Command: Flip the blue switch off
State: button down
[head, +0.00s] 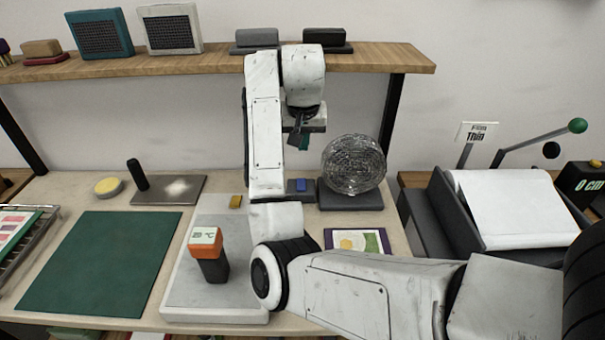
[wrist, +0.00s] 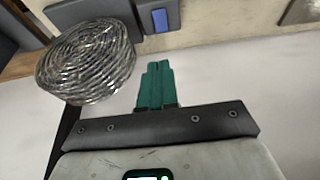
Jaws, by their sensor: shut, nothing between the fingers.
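The blue switch (head: 301,185) sits on a small dark grey box beside the round wire-caged fan (head: 353,165) on the workbench. In the wrist view the blue switch (wrist: 160,20) shows near the top, on its grey housing, with the fan cage (wrist: 88,62) to its left. My gripper (head: 304,142) is up above the bench, higher than the switch and apart from it. Its teal fingers (wrist: 157,66) are closed together and empty. Which way the switch is set is too small to tell.
A yellow piece (head: 235,201) lies on the pale plate, with an orange-topped device (head: 206,250) in front. A wooden shelf (head: 200,62) runs behind my arm. A green mat (head: 100,262) lies left. A paper-covered machine (head: 515,205) stands right.

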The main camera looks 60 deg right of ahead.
aim_at(303, 180)
jog(key=x, duration=0.4)
jog(key=p+x, duration=0.1)
jog(key=x, duration=0.4)
jog(key=p+x, duration=0.1)
jog(key=x, duration=0.4)
jog(key=shift+s+a+f, duration=0.1)
jog(key=shift+s+a, duration=0.1)
jog(key=shift+a, duration=0.05)
